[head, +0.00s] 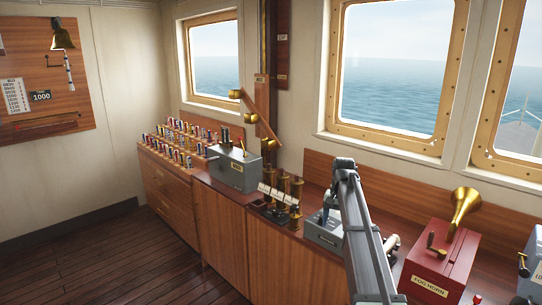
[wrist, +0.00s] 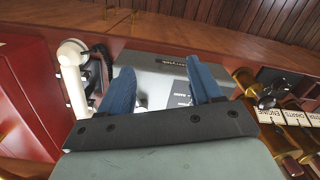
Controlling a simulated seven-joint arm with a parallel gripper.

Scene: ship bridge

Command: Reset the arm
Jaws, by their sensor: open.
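My gripper shows in the wrist view (wrist: 162,85) with two blue fingers spread apart and nothing between them. Below the fingers is a grey metal box (wrist: 150,72) with small dark lettering. In the head view my grey arm rises from the bottom edge and bends down at its top. My gripper (head: 321,217) is partly hidden there, low over the grey box (head: 325,238) on the counter. I cannot tell whether the fingers touch the box. A white handset-like part (wrist: 73,80) lies close to the left finger.
A red fog horn box (head: 438,262) with a brass horn stands right of my arm. Brass tubes with labels (head: 277,197) and a grey box with levers (head: 235,168) stand left. A rack of small flags (head: 180,143) is farther left. Windows are behind; the floor is clear.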

